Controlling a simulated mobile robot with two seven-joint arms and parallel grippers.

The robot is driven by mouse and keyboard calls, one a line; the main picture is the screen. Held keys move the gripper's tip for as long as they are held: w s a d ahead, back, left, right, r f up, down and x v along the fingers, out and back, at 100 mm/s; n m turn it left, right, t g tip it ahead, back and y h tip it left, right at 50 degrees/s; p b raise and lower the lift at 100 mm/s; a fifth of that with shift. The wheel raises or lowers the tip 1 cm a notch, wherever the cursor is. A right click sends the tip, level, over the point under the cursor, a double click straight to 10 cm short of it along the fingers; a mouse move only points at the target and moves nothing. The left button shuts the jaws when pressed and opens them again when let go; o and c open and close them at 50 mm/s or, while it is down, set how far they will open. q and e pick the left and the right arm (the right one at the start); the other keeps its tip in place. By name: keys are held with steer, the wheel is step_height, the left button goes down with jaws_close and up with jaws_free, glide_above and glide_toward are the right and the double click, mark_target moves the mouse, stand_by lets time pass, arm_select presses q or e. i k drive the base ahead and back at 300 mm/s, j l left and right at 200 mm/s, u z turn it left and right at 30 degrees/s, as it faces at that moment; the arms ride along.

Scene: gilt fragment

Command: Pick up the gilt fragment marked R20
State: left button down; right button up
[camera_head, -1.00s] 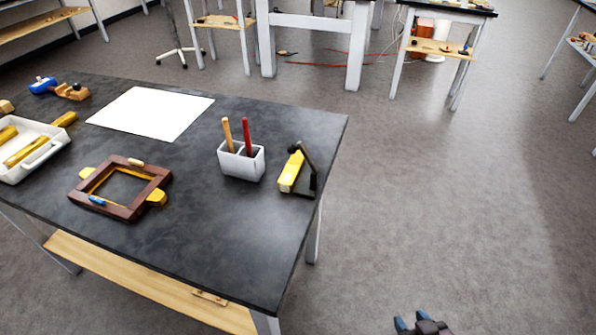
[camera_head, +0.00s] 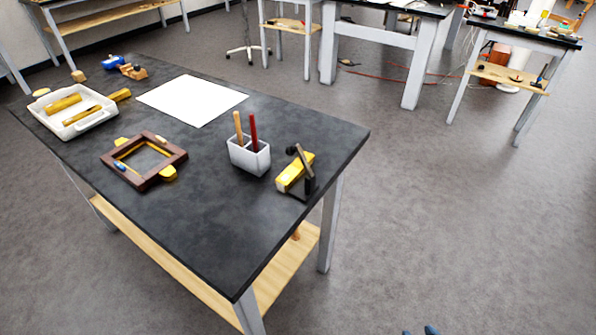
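Several gold-yellow pieces are on the black-topped table (camera_head: 215,220). A yellow block (camera_head: 293,172) rests against a small black stand (camera_head: 308,178) near the right edge. No R20 mark is legible. Only blue tips of my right gripper (camera_head: 420,331) show at the bottom edge, far from the pieces; its opening is unclear. My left gripper is out of view.
A white holder (camera_head: 250,157) with two upright handled tools stands beside the yellow block. A white sheet (camera_head: 190,100) lies at the back. A blue-and-wood tool (camera_head: 130,70) is at the far left. Other benches (camera_head: 515,75) stand behind. The floor (camera_head: 450,220) at right is clear.

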mark_target(296, 169)
steer(key=l+u, duration=0.45)
steer(key=l, duration=0.4)
steer(key=l+u, duration=0.4)
steer(key=l, duration=0.45)
steer(key=i+l+u, duration=0.2)
steer(key=l, duration=0.2)
steer(key=l+u, duration=0.15)
steer(key=l, duration=0.3)
steer(key=i+l+u, duration=0.2)
steer(key=l, duration=0.2)
steer(key=l+u, duration=0.2)
steer(key=l, duration=0.25)
steer(key=l+u, duration=0.2)
steer(key=l, duration=0.2)
steer(key=i+l+u, duration=0.2)
steer(key=l, duration=0.2)
steer(key=i+l+u, duration=0.15)
steer(key=u, duration=0.15)
steer(key=j, duration=0.3)
steer(key=i, duration=0.05)
